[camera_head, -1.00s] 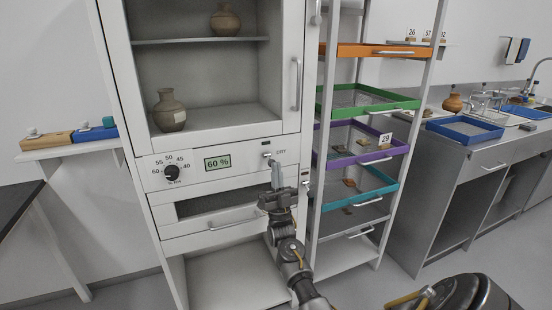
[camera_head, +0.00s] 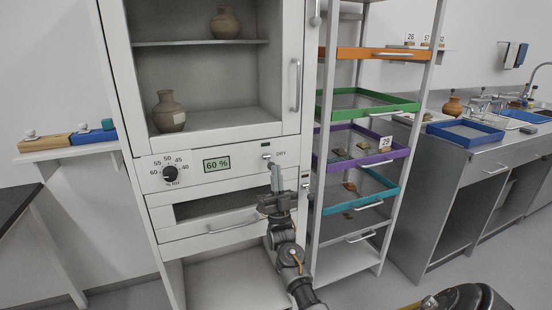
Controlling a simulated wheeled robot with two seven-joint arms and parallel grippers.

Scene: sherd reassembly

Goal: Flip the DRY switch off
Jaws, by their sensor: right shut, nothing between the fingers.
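The DRY switch (camera_head: 267,157) is a small toggle on the cabinet's white control panel, just left of the DRY label. The dark lamp window above it looks unlit. My right gripper (camera_head: 275,166) is shut and empty, pointing up, with its fingertips just below and slightly right of the switch. I cannot tell whether they touch it. The switch's exact lever position is too small to make out. My left gripper is not in view.
The display (camera_head: 217,164) reads 60 %, beside a round humidity dial (camera_head: 170,173). A drawer handle (camera_head: 234,226) lies below the panel. A rack with coloured trays (camera_head: 362,146) stands close on the right. The cabinet holds two pots.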

